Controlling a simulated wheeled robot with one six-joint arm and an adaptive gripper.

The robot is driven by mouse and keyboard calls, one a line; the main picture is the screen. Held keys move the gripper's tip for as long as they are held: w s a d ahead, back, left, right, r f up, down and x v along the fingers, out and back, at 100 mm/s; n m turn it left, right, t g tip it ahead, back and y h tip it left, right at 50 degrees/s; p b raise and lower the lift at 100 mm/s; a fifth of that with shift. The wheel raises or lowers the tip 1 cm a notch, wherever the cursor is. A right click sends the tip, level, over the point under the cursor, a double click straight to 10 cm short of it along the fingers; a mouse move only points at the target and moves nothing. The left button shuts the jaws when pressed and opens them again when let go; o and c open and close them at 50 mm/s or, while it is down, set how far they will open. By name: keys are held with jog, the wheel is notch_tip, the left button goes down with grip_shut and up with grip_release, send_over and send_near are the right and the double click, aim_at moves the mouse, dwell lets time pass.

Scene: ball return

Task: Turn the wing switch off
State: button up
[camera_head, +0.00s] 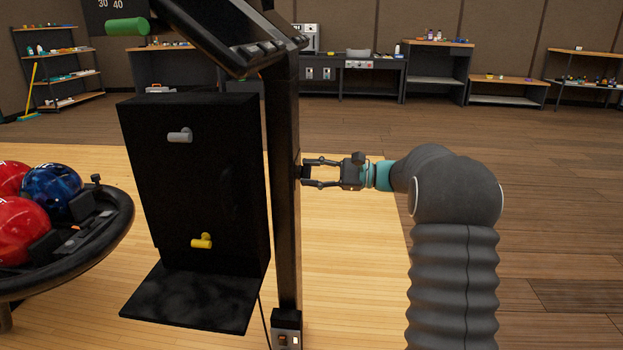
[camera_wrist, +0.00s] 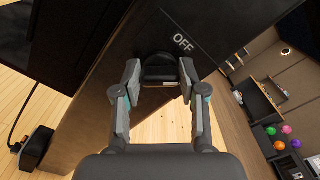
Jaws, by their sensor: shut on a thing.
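The wing switch (camera_wrist: 158,68) is a dark knob on the side of the black post (camera_head: 284,210). In the wrist view the white word OFF stands on the post's face to the right of the knob. My gripper (camera_head: 306,172) reaches in from the right at the post's side. In the wrist view its two fingers (camera_wrist: 159,76) stand on either side of the knob and are shut on it. The switch's exact turn angle is hard to tell, because it is dark and partly between the fingers.
A black cabinet (camera_head: 195,190) with a grey peg (camera_head: 180,136) and a yellow peg (camera_head: 201,241) stands left of the post. A ball rack (camera_head: 110,232) with red and blue balls is further left. The floor right of my arm is clear. Shelves line the back wall.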

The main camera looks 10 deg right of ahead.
jog(key=shift+f+n+b, duration=0.1)
jog(key=shift+n+b, duration=0.3)
jog(key=shift+n, duration=4.1)
jog(key=o, duration=1.1)
jog(key=shift+o, duration=0.2)
jog(key=v, duration=1.2)
